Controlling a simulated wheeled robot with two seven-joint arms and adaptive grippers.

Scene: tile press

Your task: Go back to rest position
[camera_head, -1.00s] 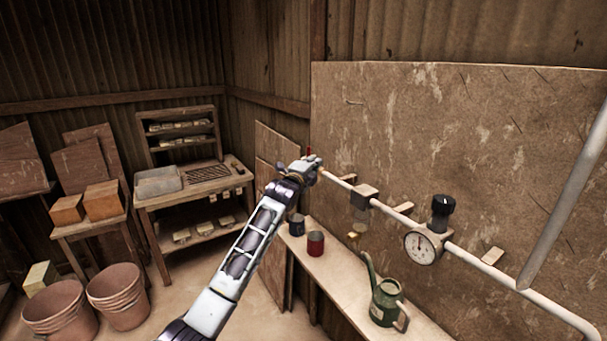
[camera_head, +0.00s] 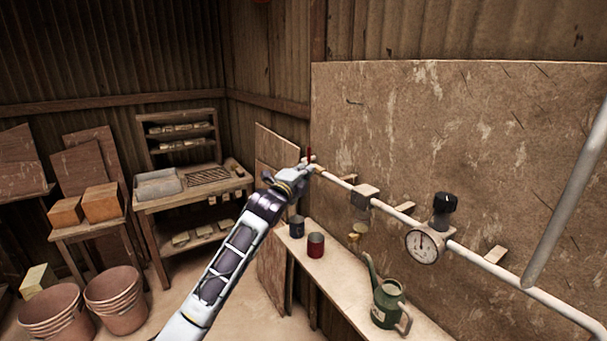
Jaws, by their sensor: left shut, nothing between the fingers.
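My left arm comes in from the bottom left and reaches up toward the far end of the white pipe (camera_head: 403,218). My left gripper (camera_head: 306,165) is at the arm's tip, beside the pipe's end, where a thin red piece (camera_head: 309,154) stands up. It is small in the view, but it looks shut and empty. Whether it touches the pipe end I cannot tell. My right gripper is not in view.
A shelf along the wall holds a dark cup (camera_head: 297,226), a red cup (camera_head: 315,244) and a green watering can (camera_head: 387,303). A workbench (camera_head: 200,190), bricks (camera_head: 103,202) and stacked pots (camera_head: 115,299) stand left.

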